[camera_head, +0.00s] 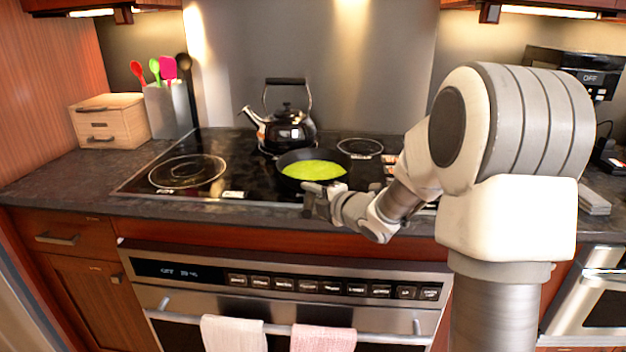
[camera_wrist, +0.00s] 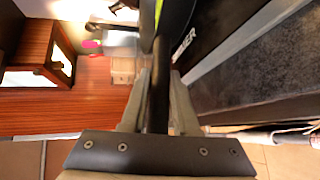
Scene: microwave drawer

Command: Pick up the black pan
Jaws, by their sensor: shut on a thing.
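The black pan (camera_head: 284,162) with a bright yellow-green inside sits at the front middle of the black glass cooktop, in front of the kettle. My gripper (camera_head: 318,200) is at the pan's front side. In the wrist view my gripper (camera_wrist: 157,110) has its two fingers on either side of the pan's dark handle (camera_wrist: 160,95), shut on it. The pan's dark side and a strip of its green inside show at the top of the wrist view. In the head view my gripper hides most of the handle. I cannot tell whether the pan's base touches the cooktop.
A black kettle (camera_head: 285,130) stands close behind the pan. The cooktop's left side (camera_head: 187,171) is clear. A wooden drawer box (camera_head: 109,120) and a utensil holder (camera_head: 168,110) stand at the left. Towels (camera_head: 234,334) hang on the oven handle below.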

